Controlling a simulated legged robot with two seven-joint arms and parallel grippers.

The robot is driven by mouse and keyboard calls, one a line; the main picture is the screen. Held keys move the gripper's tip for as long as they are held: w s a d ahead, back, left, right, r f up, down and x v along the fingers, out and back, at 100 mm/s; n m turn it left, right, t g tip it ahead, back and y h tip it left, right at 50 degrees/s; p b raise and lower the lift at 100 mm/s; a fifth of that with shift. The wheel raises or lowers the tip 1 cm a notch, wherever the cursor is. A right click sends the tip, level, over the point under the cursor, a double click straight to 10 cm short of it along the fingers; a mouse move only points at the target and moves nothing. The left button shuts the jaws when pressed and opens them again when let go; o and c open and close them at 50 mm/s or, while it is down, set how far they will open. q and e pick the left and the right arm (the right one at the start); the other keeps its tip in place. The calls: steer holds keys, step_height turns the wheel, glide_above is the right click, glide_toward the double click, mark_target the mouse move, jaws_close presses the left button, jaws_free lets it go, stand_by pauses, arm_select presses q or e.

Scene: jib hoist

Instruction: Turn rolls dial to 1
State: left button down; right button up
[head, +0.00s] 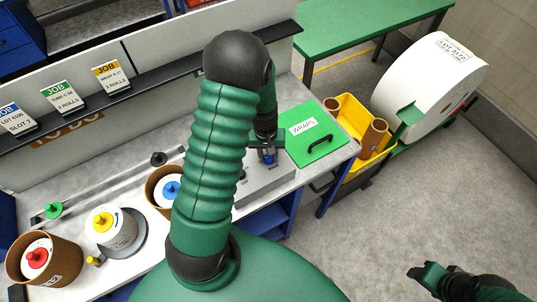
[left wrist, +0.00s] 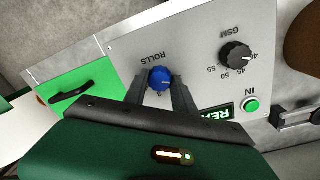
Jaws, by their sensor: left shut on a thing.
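The blue ROLLS dial (left wrist: 159,79) is on a grey control panel (left wrist: 190,45) in the left wrist view. My left gripper (left wrist: 161,88) is shut on the dial, a finger on each side of it. The dial's pointer and most of its numbers are hidden or too small to read. In the head view my left gripper (head: 268,155) is at the panel, partly behind my arm. My right gripper (head: 430,272) is off to the lower right over the floor, away from the panel; its jaw opening is not clear.
A black GSM dial (left wrist: 235,54) and a green IN button (left wrist: 252,105) sit close by on the panel. A green WRAPS lid (head: 318,140) with a black handle lies beside it. Rolls with coloured knobs, such as a yellow one (head: 103,222), stand on the bench's left.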

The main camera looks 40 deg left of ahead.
mark_target(266, 156)
arm_select(q)
steer(key=c, duration=1.3)
jaws_free()
steer(key=shift+w, duration=0.2)
steer(key=shift+o, duration=1.3)
steer(key=shift+s+r, duration=0.1)
step_height(266, 156, up, 16)
steer(key=b, duration=0.1)
steer(key=shift+s+a+r, duration=0.2)
steer(key=shift+a+r, duration=0.05)
steer(key=shift+a, duration=0.15)
steer(key=shift+f, duration=0.1)
